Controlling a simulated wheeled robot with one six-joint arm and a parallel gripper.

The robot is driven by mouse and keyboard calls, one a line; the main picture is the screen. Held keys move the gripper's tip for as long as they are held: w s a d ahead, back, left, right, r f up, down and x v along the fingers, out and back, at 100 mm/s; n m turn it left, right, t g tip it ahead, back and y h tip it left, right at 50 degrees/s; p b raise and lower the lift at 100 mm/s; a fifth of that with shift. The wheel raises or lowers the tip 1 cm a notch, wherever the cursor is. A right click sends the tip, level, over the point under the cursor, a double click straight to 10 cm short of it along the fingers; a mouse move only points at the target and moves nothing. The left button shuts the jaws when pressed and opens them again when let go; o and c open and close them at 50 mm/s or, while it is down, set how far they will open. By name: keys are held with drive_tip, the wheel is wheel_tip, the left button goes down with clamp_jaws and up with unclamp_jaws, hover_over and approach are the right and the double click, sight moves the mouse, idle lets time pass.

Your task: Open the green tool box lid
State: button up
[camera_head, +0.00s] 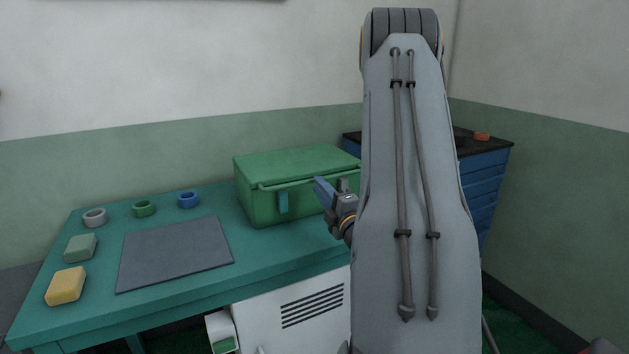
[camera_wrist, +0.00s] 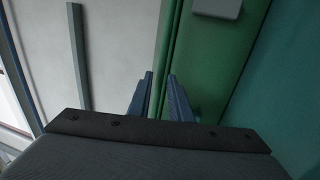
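The green tool box (camera_head: 270,210) stands on the teal table, left of my arm. The green box wall (camera_wrist: 215,50) is right of that edge. Whether the fingers touch the edge is unclear.
On the table (camera_head: 200,270) are a grey mat (camera_head: 175,253), grey (camera_head: 95,217), green (camera_head: 143,208) and blue (camera_head: 188,200) rings, and green (camera_head: 80,247) and yellow (camera_head: 66,286) blocks. A blue cabinet (camera_head: 485,180) with a dark top stands behind my arm at right.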

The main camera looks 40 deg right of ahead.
drive_tip(key=shift+p+x, duration=0.35)
drive_tip(key=shift+x, duration=1.9)
clamp_jaws()
